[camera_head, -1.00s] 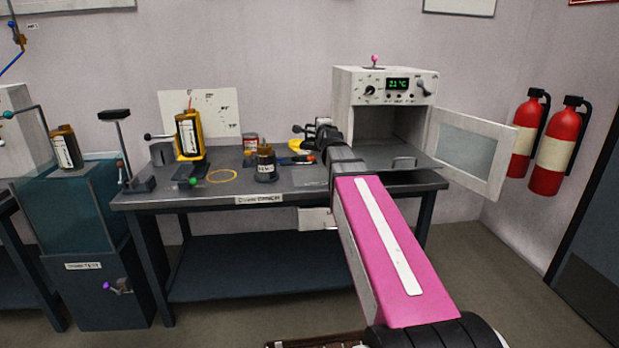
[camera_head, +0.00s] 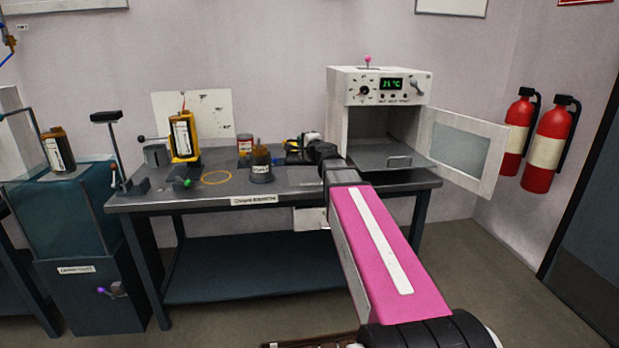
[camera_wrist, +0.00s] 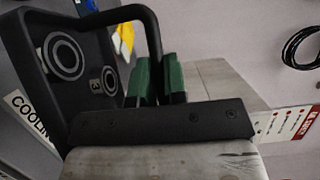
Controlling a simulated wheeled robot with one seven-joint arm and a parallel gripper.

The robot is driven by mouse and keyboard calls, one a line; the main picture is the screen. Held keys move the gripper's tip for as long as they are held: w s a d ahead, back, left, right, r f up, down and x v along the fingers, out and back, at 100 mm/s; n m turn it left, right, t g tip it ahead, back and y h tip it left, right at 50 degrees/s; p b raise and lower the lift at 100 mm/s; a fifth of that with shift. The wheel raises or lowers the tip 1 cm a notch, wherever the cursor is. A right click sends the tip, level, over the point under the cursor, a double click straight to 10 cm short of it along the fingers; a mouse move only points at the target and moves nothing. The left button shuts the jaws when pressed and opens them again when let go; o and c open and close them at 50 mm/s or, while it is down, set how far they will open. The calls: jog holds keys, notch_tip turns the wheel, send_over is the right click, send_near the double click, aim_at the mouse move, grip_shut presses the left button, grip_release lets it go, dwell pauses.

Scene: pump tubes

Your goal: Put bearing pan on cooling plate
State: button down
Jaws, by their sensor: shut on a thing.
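A black pan (camera_wrist: 45,100) with ringed round shapes in it, which I take as the bearing pan, fills the left of the wrist view. Its black loop handle (camera_wrist: 155,35) rises between the green finger pads of my gripper (camera_wrist: 160,80), which are shut on it. The pan looks tilted in this view. A white label (camera_wrist: 30,120) reading "COOLIN" is partly hidden behind the pan. In the head view my gripper (camera_head: 308,150) is over the bench's back right part, mostly hidden by my own wrist. I cannot make out the cooling plate clearly.
The bench (camera_head: 220,188) holds a dark jar (camera_head: 261,168), a red-and-white can (camera_head: 244,144), a yellow ring (camera_head: 216,178) and a yellow bottle holder (camera_head: 183,140). The oven (camera_head: 380,88) stands open at right, its door (camera_head: 460,150) swung out. Fire extinguishers (camera_head: 550,145) hang beyond.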

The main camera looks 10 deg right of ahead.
jog(key=shift+s+a+n+g+y, duration=0.2)
jog(key=shift+a+n+g+y, duration=0.3)
jog(key=shift+a+n+y, duration=0.4)
jog(key=shift+s+a+r+n+g+y, duration=0.2)
jog(key=shift+a+r+n+g+y, duration=0.25)
jog(key=shift+y, duration=0.45)
jog(key=shift+w+d+f, duration=1.15)
jog(key=shift+w+f, duration=0.4)
jog(key=shift+f, duration=0.3)
jog(key=shift+w+d+f, duration=1.1)
jog(key=shift+w+f, duration=0.4)
jog(key=shift+f, duration=0.3)
jog(key=shift+w+d+f, duration=1.15)
jog(key=shift+w+f, duration=0.4)
jog(key=shift+f, duration=0.3)
jog(key=shift+f, duration=0.15)
jog(key=c, duration=1.2)
grip_release()
jog(key=shift+o, duration=0.2)
jog(key=v, duration=1.2)
jog(key=shift+d, duration=0.1)
